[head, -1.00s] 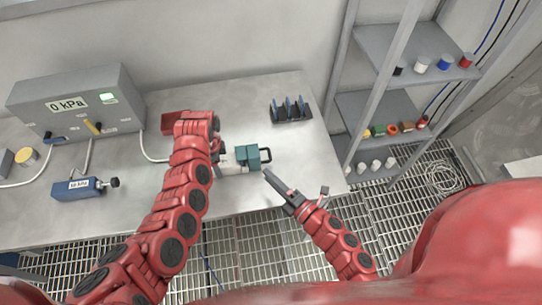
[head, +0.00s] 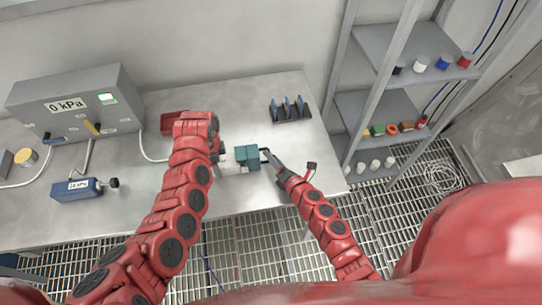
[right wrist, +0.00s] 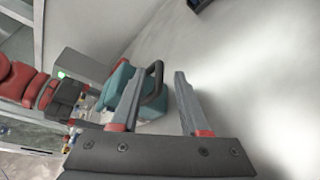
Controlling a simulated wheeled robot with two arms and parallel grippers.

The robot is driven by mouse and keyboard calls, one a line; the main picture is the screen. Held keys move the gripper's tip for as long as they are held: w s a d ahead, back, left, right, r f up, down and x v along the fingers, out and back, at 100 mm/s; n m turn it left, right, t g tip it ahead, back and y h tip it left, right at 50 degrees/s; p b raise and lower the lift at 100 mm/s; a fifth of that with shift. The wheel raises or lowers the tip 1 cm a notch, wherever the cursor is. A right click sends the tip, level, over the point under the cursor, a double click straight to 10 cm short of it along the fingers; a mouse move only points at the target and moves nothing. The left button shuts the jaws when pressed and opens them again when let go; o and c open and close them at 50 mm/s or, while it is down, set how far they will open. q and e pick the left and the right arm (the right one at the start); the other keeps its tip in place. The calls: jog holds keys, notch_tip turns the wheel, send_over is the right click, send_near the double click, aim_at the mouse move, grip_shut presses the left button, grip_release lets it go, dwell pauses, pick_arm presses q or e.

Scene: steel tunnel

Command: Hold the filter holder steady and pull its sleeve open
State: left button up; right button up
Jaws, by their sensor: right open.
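The filter holder has a pale body (head: 227,163) and a teal sleeve (head: 248,157) with a dark loop handle on its right side. It lies on the bench. My left gripper (head: 218,157) is at the pale end, mostly hidden by my arm, so its grip does not show clearly. My right gripper (head: 268,156) is open at the handle side. In the right wrist view, the dark handle (right wrist: 154,84) shows between the two spread fingers, with the teal sleeve to the left. I cannot tell whether a finger touches it.
A grey box reading 0 kPa (head: 75,100) and a small blue device (head: 77,189) stand at the left. A dark rack (head: 290,110) with blue-grey upright pieces is behind the holder. A shelf unit (head: 390,105) stands right. The bench is clear between holder and rack.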

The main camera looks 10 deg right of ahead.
jog(key=shift+w+a+f, duration=0.15)
jog(key=shift+w+a, duration=0.1)
jog(key=shift+w, duration=0.3)
grip_shut()
dwell(1.1)
